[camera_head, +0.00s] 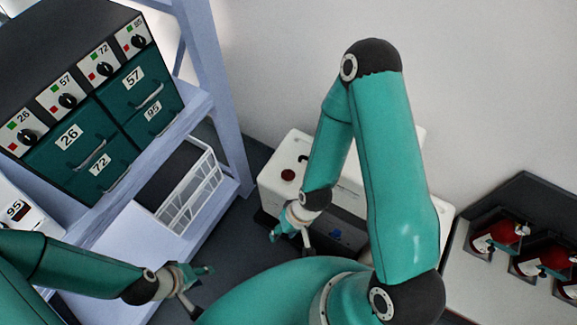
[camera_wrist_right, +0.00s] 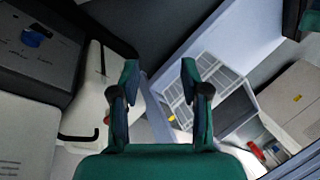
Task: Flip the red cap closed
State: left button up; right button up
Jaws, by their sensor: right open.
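A small dark red round cap (camera_head: 288,175) sits on top of the white machine (camera_head: 272,200) in the head view. Whether its lid stands open or closed is too small to tell. A red bit (camera_wrist_right: 107,119) shows at the edge of the white body in the right wrist view, partly hidden behind my finger. My right gripper (camera_head: 290,243) is open and empty in front of the machine, below the cap in the picture; its open fingers (camera_wrist_right: 160,70) also show in the wrist view. My left gripper (camera_head: 203,290) is open and empty at the lower left, away from the machine.
A cabinet of numbered green drawers (camera_head: 95,145) stands on a pale shelf at the left, with a white wire basket (camera_head: 190,190) lower down. Several red-topped containers (camera_head: 505,232) sit in dark holders at the right. Dark floor shows between shelf and machine.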

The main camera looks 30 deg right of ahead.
jog(key=w+d+f+m+b, duration=0.35)
jog(key=w+f+b, duration=0.2)
jog(key=w, duration=0.65)
jog(key=m+g+b, duration=0.3)
jog(key=m+b, duration=0.3)
jog(key=b, duration=0.5)
send_near(289, 171)
jog(key=b+x, duration=0.1)
jog(key=x, duration=0.7)
jog(key=shift+a+f, duration=0.1)
jog(key=shift+f, duration=0.1)
jog(key=shift+c, duration=0.2)
grip_shut()
